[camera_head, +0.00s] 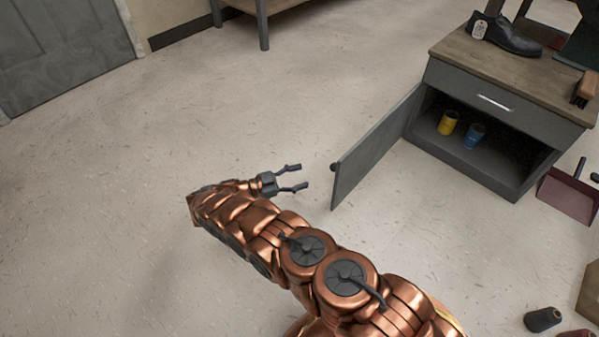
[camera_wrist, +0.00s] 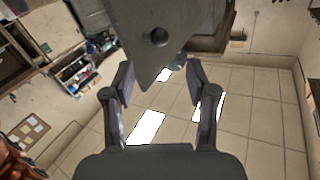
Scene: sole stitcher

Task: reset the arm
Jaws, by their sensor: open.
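My gripper (camera_head: 296,178) is open and empty at the end of my copper-coloured arm, held out over the floor. It is just left of the open cabinet door (camera_head: 375,145), whose round knob is on the side toward the gripper. In the wrist view my two fingers (camera_wrist: 163,110) are spread apart, with the grey door panel (camera_wrist: 190,35) and its dark knob (camera_wrist: 159,37) beyond the fingertips. I cannot tell whether a fingertip touches the door.
The cabinet (camera_head: 508,75) stands at the right with a black shoe (camera_head: 508,36) on top and a yellow can (camera_head: 448,123) and a blue can (camera_head: 474,136) inside. A dustpan (camera_head: 570,193) and dark spools (camera_head: 542,319) are at the right. The floor left of the arm is clear.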

